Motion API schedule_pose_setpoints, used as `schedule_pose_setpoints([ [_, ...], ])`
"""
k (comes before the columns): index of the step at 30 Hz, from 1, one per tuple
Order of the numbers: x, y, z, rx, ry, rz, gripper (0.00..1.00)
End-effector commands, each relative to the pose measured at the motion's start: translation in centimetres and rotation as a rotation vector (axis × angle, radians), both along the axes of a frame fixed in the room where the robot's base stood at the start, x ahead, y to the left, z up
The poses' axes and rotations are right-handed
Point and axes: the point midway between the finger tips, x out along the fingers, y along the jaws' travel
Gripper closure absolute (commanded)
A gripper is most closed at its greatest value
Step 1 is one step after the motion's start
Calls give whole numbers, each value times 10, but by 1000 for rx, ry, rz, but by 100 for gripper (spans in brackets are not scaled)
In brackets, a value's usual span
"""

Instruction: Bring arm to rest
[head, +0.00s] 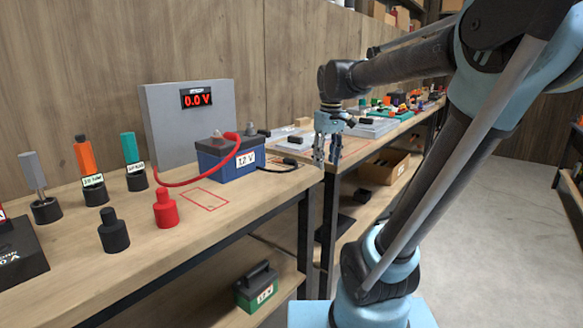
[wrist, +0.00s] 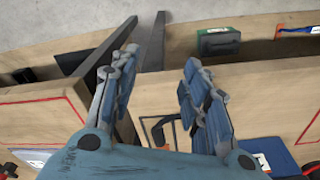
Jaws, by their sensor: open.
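My gripper (head: 328,149) hangs open and empty at the end of my raised, bent arm. In the head view it is in front of the gap between two workbenches, right of the blue battery (head: 228,160) labelled 7.2 V. In the wrist view the two fingers of my gripper (wrist: 155,92) are spread apart with nothing between them. Bench edges and a dark bench leg show beyond them. The fingers look apart from the benches, but the exact clearance cannot be told.
A near bench (head: 255,209) carries a red plug (head: 165,208), a black plug (head: 113,231), upright tools and a grey panel (head: 188,125) reading 0.0 V. A red cable (head: 205,181) reaches the battery. A green battery (head: 257,286) stands on the lower shelf. Floor at right (head: 490,215) is clear.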

Motion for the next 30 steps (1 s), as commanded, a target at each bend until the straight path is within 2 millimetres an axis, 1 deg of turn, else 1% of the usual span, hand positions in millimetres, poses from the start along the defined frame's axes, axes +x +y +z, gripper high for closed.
schedule_pose_setpoints([
  [1, -14, -9, -11, 3, -7, -34, 58],
  [6, -54, -32, -47, 11, -32, -144, 58],
  [11, -91, -50, -85, 20, -55, -251, 58],
  [15, -121, -62, -122, 28, -76, -342, 58],
  [18, -140, -69, -147, 34, -90, -402, 58],
  [21, -154, -74, -169, 38, -102, -450, 58],
  [24, -164, -77, -183, 41, -109, -482, 58],
  [27, -169, -78, -191, 43, -113, -501, 58],
  [30, -170, -79, -193, 44, -115, -506, 58],
])
